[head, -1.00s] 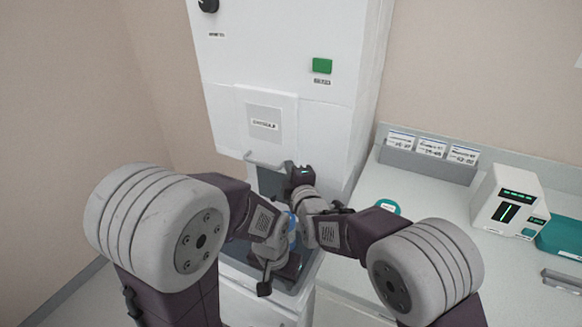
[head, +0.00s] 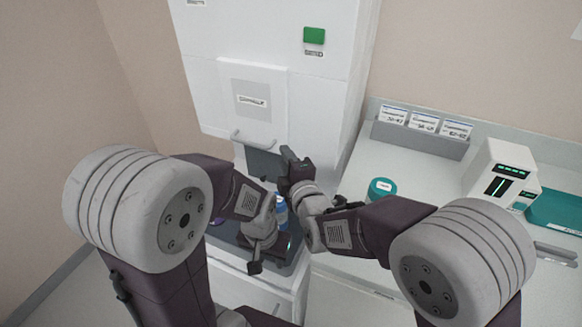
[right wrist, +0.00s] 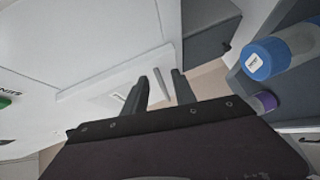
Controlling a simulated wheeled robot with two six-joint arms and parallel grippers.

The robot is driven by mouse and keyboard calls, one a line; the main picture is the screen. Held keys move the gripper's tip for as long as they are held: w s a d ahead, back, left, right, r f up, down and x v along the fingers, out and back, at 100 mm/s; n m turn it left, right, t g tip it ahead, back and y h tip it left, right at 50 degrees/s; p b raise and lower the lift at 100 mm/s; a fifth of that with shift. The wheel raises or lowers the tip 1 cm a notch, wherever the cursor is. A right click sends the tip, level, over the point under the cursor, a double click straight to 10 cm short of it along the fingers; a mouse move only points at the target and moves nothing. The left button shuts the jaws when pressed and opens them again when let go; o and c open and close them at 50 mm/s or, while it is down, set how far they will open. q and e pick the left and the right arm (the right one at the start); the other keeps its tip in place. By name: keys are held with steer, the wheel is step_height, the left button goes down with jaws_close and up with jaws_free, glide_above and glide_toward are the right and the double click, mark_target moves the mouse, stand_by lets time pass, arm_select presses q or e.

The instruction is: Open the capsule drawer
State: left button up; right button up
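The capsule drawer (head: 254,90) is a white labelled panel on the front of the tall white cabinet, and it looks shut. Its bar handle (head: 252,143) runs along the lower edge. My right gripper (head: 292,163) is just right of and below the handle in the head view. In the right wrist view its two dark fingers (right wrist: 158,92) are apart and empty, with the handle (right wrist: 161,86) showing between them; I cannot tell how far beyond the tips it lies. My left gripper (head: 260,252) is lower, over the dark recess, and its fingers are not clear.
A blue-capped container (right wrist: 268,60) and a purple-capped one (right wrist: 265,101) stand in the recess below the drawer. A counter at the right holds a teal round container (head: 382,189) and a white device (head: 502,180). The cabinet has a green button (head: 314,35).

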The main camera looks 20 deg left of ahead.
steer(key=v, duration=0.3)
steer(key=shift+d+r, duration=0.1)
steer(key=shift+d, duration=0.1)
stand_by(0.3)
steer(key=b+v, duration=0.1)
steer(key=v, duration=0.8)
steer(key=shift+b, duration=0.3)
